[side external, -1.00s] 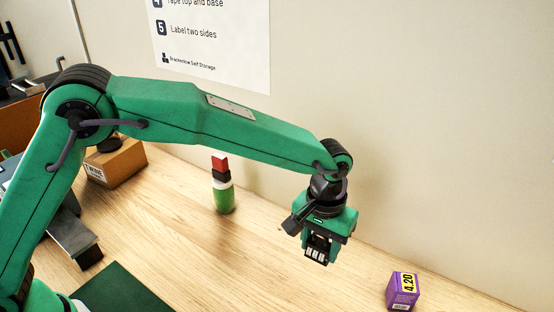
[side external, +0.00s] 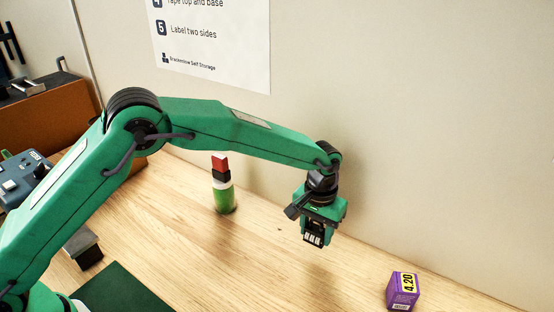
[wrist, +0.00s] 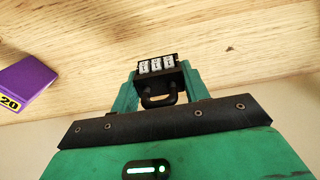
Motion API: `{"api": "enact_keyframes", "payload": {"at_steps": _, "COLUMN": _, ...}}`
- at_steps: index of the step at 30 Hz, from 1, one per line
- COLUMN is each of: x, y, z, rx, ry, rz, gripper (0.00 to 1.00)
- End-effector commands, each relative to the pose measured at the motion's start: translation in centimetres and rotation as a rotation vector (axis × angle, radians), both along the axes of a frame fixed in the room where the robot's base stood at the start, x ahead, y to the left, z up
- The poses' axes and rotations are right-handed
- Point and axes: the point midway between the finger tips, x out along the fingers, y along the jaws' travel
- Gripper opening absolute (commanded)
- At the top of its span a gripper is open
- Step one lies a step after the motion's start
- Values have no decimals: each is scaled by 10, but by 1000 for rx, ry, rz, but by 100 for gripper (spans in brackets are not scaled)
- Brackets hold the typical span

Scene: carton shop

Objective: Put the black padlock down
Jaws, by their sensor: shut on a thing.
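The black padlock (side external: 313,239), with white number wheels on its body, hangs below my gripper (side external: 317,228) in the side view. In the wrist view the padlock (wrist: 158,66) sits between the two green fingers of my gripper (wrist: 160,88), its shackle toward the wrist and its body outward. The gripper is shut on it. The padlock appears to be held above the wooden table (side external: 270,255), clear of it. The exact height is hard to tell.
A green bottle-like object with a red top (side external: 223,190) stands left of the gripper. A dark green mat (side external: 125,290) lies front left. The table below the gripper is bare.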

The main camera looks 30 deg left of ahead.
Motion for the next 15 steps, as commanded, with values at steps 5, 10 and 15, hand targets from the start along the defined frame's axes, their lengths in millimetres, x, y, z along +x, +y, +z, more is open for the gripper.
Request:
{"api": "enact_keyframes", "payload": {"at_steps": 5, "x": 0, "y": 0, "z": -20, "rx": 1, "ry": 2, "rz": 0, "gripper": 13}}
{"api": "enact_keyframes", "payload": {"at_steps": 10, "x": 0, "y": 0, "z": -34, "rx": 0, "ry": 0, "rz": 0, "gripper": 13}}
{"api": "enact_keyframes", "payload": {"at_steps": 15, "x": 0, "y": 0, "z": -34, "rx": -1, "ry": -1, "rz": 0, "gripper": 13}}
